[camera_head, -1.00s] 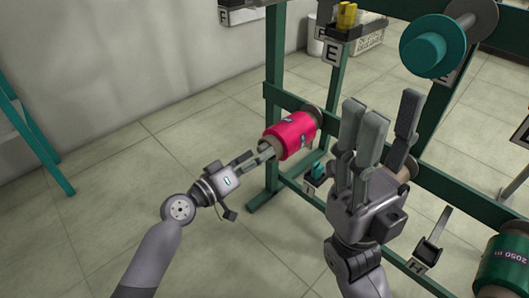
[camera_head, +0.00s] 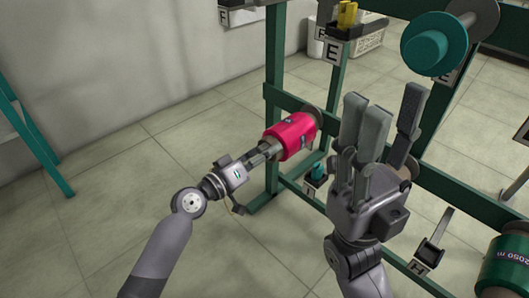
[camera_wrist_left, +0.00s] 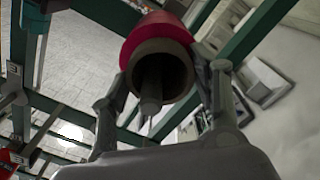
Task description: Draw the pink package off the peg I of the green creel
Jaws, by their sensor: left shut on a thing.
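The pink package (camera_head: 291,136) sits on the green creel (camera_head: 274,70), low on its left side, with its bare tube end facing my left arm. My left gripper (camera_head: 270,149) is shut on the package at that end. In the left wrist view its fingers (camera_wrist_left: 169,80) lie on both sides of the brown tube end of the pink package (camera_wrist_left: 152,35), and a grey peg (camera_wrist_left: 151,95) shows inside the tube.
A teal package (camera_head: 434,44) sits on an upper peg at right. A dark green package (camera_head: 503,262) is at the lower right. A teal stand (camera_head: 35,135) is at far left. The floor between is clear.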

